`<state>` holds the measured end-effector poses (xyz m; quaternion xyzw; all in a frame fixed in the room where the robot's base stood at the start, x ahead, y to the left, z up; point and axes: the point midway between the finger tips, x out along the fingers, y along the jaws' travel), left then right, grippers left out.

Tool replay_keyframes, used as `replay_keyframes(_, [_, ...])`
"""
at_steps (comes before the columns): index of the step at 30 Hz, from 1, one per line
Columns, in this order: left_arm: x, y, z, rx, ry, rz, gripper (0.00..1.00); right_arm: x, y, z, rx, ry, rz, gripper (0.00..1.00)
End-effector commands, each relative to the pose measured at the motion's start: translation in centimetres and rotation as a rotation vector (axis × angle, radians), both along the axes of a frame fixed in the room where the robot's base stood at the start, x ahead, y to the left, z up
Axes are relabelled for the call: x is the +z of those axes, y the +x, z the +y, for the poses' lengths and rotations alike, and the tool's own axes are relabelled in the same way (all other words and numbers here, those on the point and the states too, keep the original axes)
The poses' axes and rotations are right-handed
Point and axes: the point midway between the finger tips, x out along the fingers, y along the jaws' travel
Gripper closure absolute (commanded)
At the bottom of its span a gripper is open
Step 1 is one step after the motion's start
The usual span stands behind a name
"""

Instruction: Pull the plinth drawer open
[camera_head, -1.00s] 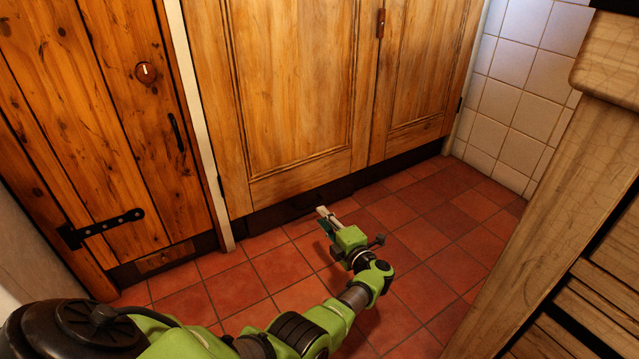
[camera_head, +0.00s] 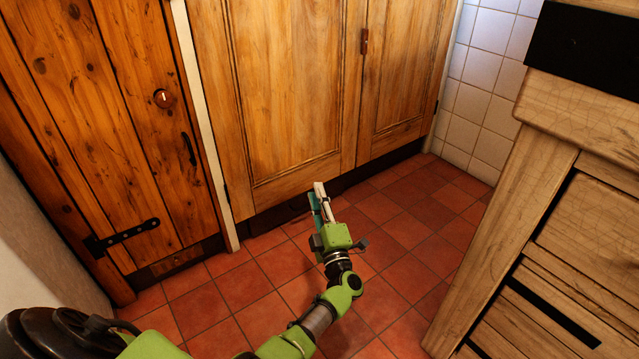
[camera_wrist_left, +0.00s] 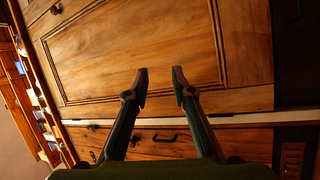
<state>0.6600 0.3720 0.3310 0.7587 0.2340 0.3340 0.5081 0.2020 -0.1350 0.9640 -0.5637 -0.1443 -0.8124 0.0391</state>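The dark plinth (camera_head: 275,218) runs along the floor under the large pine cabinet door. In the left wrist view, which is turned on its side, a dark band (camera_wrist_left: 292,75) at the right edge looks like this plinth. The drawer's outline and any handle on it are too dark to make out. My left gripper (camera_head: 317,192) is in front of the plinth, its fingers pointing toward the cabinet. In the left wrist view the gripper (camera_wrist_left: 160,78) is open, with an empty gap between its fingertips. I cannot tell whether it touches anything. My right gripper is not in view.
A plank door (camera_head: 110,130) with a dark handle (camera_head: 189,149) stands at left, above a small slatted panel (camera_head: 177,260). A wooden unit (camera_head: 500,230) stands close on the right. The red tiled floor between them is clear.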

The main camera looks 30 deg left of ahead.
Motion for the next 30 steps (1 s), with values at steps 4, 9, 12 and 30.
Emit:
replay_keyframes(4, [2.7, -0.4, -1.1, -0.035, 0.064, -0.001, 0.77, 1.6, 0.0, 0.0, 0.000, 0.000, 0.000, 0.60])
replay_keyframes(9, [4.4, -0.7, -2.0, -0.060, 0.114, 0.000, 0.77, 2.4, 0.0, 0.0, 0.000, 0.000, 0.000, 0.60])
replay_keyframes(12, [4.8, -0.8, -2.2, -0.068, 0.130, -0.001, 0.77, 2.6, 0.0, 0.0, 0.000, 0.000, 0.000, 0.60])
replay_keyframes(30, [2.7, -1.0, -1.1, -0.191, 0.092, -0.055, 0.77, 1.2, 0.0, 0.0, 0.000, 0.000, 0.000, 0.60])
